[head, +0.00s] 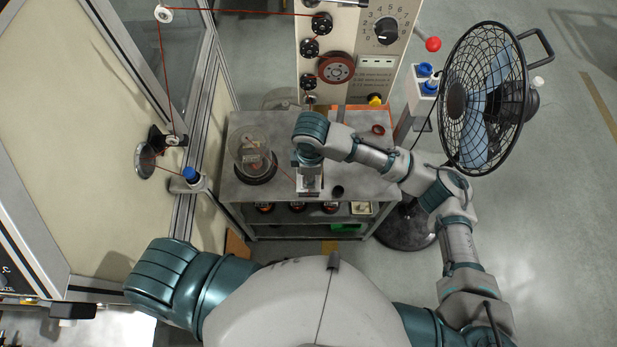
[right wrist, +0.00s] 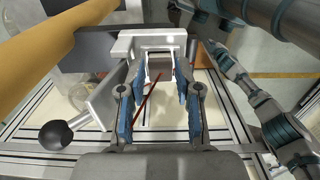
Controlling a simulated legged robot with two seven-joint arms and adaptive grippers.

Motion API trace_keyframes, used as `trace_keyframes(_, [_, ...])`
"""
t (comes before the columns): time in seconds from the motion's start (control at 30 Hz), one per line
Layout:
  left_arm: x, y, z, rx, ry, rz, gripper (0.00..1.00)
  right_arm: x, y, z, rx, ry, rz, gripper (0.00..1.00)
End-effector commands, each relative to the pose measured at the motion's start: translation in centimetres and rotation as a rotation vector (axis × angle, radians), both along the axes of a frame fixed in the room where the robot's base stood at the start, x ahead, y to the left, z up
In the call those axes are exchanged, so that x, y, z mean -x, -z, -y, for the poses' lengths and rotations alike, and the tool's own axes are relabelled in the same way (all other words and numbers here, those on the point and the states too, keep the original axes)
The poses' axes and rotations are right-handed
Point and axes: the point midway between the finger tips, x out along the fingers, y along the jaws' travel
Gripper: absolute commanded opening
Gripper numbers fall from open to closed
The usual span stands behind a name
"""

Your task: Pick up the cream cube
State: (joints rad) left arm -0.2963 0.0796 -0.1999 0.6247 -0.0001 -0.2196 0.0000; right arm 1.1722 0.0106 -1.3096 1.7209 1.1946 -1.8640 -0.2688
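A small cream block-like thing (head: 361,208) shows at the right end of the cart's upper front shelf in the head view. I cannot tell for sure that it is the cream cube, and no clear cream cube shows in the right wrist view. My right gripper (head: 309,188) points down over the front of the cart top, up and to the left of that thing. In the right wrist view my right gripper (right wrist: 160,66) has its blue-padded fingers apart, with a grey-and-white metal bracket (right wrist: 150,40) beyond the tips. My left gripper is out of the head view.
The grey cart (head: 355,180) carries a glass-domed item (head: 253,155) at left and a red ring (head: 378,129) at right. Dark spools (head: 298,207) sit on the shelf. A fan (head: 483,100) stands at right. A red wire (right wrist: 148,98) crosses below the fingers.

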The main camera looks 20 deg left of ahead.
Motion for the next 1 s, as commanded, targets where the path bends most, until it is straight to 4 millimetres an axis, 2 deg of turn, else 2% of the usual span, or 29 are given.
trace_keyframes(0.1, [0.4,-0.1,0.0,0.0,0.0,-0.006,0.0,0.0,1.2,0.0,0.0,0.001,-0.001,0.33])
trace_keyframes(0.27, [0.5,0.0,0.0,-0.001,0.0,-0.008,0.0,0.0,1.3,0.0,0.0,0.001,0.0,0.33])
trace_keyframes(0.33, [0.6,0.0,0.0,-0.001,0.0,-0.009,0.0,0.0,1.3,0.0,0.0,0.001,0.0,0.22])
trace_keyframes(0.4, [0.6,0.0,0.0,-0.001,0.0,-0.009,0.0,0.0,1.3,0.0,0.0,0.001,0.0,0.16])
trace_keyframes(0.77, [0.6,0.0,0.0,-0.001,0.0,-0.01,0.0,-0.1,1.2,0.0,0.001,0.001,0.0,0.15])
trace_keyframes(1.0, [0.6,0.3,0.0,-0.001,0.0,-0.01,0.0,-0.1,-0.4,0.0,-0.001,0.0,0.002,0.15])
